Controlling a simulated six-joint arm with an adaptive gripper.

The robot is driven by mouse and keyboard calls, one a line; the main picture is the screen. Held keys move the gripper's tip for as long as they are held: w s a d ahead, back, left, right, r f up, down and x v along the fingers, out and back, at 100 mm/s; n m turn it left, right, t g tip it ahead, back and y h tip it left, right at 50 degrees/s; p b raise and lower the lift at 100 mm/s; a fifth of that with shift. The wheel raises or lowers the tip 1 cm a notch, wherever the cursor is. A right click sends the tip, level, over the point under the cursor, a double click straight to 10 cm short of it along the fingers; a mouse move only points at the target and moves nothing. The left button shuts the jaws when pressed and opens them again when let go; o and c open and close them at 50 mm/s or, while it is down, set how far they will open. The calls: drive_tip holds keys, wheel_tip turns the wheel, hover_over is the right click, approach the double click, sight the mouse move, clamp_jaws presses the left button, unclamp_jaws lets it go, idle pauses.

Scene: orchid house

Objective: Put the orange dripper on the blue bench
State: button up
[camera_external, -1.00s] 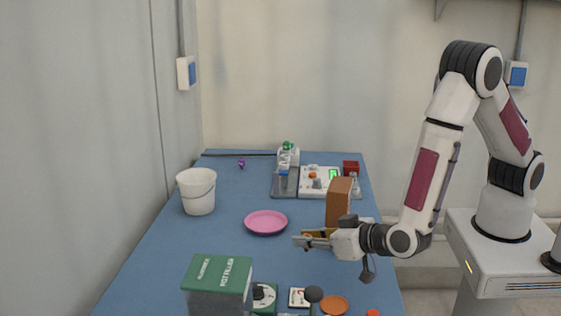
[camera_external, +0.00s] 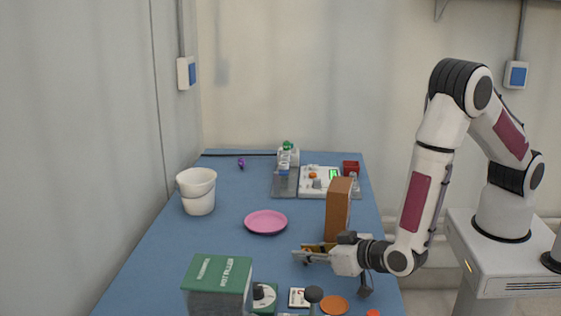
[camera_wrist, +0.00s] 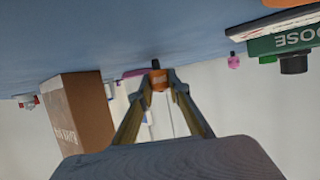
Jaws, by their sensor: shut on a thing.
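The orange dripper (camera_wrist: 159,80) shows in the wrist view between my fingertips, with a dark end pointing toward the bench surface. My gripper (camera_wrist: 160,88) is shut on it. In the external view my gripper (camera_external: 302,254) is low over the blue bench (camera_external: 225,235), in front of the tall brown box. The dripper is too small there to make out clearly. I cannot tell whether its dark end touches the bench.
A brown box (camera_external: 339,208) stands close behind my gripper. A pink plate (camera_external: 266,222) lies beyond to the left, and a white bucket (camera_external: 198,193) stands farther left. A green-topped box (camera_external: 218,275) and an orange disc (camera_external: 334,305) are nearer the camera. Bench left of my gripper is clear.

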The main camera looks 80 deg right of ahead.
drive_tip(key=shift+f, duration=0.15)
drive_tip(key=o, duration=0.8)
drive_tip(key=shift+s+a+r, duration=0.35)
drive_tip(key=shift+r, duration=0.05)
drive_tip(key=shift+v, duration=5.45)
drive_tip(key=shift+s+f, duration=0.1)
